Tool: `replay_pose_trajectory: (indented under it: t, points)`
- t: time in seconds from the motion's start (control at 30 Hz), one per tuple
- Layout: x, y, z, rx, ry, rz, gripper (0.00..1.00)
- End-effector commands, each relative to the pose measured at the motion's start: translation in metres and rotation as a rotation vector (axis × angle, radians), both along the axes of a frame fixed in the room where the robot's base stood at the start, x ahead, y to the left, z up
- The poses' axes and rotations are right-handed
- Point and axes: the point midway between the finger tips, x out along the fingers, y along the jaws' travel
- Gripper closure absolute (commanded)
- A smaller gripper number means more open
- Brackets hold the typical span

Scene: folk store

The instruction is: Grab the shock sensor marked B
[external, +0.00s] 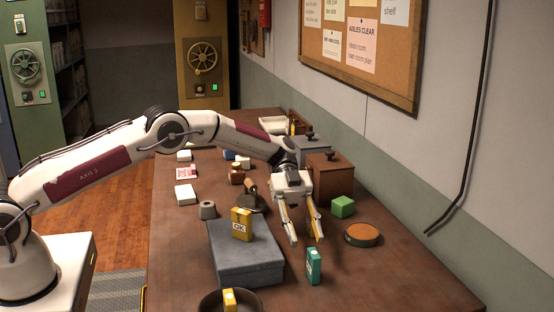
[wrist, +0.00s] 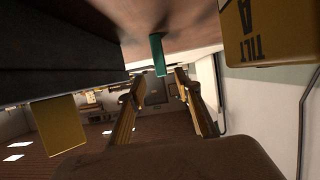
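No marking B is legible in either view, so I cannot tell which block is the shock sensor marked B. A yellow block (external: 241,224) reading "OK" stands on a grey box (external: 246,265). A teal block (external: 313,266) stands on the table just right of that box; a teal block also shows beyond my fingertips in the wrist view (wrist: 158,55). A yellow block (wrist: 268,32) reading "TILT A" is close at upper right in the wrist view. My gripper (external: 306,240) points down, fingers apart and empty, above the table between the grey box and a green block (external: 343,207).
A round brown-topped tin (external: 361,235) lies to the right. A dark bowl (external: 210,304) with a yellow block (external: 229,299) is at the front. A wooden box (external: 329,173) stands behind my gripper. Several small items crowd the far left table. The front right table is clear.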

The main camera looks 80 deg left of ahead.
Motion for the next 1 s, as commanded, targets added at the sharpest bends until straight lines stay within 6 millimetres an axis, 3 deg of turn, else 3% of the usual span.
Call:
replay_pose_trajectory:
  t: [0.2,0.67,1.0]
  points:
    - [0.000,-0.014,-0.006,0.000,-0.001,0.000,0.67]
    - [0.000,-0.019,-0.008,0.000,0.000,-0.001,0.67]
    - [0.001,-0.049,-0.025,0.000,0.000,-0.002,0.67]
